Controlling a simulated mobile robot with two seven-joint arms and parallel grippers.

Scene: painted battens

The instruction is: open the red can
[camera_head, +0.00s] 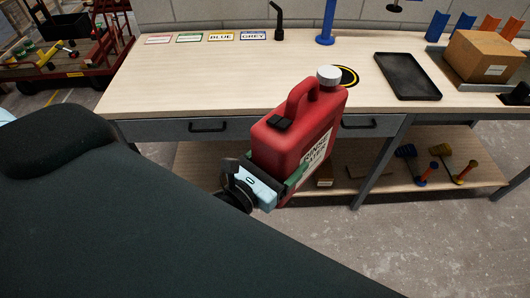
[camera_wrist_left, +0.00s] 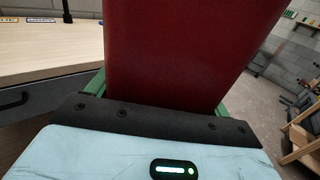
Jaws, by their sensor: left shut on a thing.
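The red can (camera_head: 291,137) has a moulded handle, a white cap (camera_head: 329,75) and a white label reading "RINSE WATER". The cap sits on its neck. My left gripper (camera_head: 279,181) is shut on the lower part of the can and holds it in front of the workbench, slightly tilted. In the left wrist view the can's red wall (camera_wrist_left: 185,50) fills the middle, between the green finger pads; its top is out of that view. My right gripper is not in view.
The workbench (camera_head: 185,84) has clear top space at left. On it are coloured label cards, a black-and-yellow ring mark (camera_head: 346,77) behind the cap, a black tray (camera_head: 407,77) and a cardboard box (camera_head: 484,57). Mallet-like tools (camera_head: 411,160) lie on the lower shelf.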

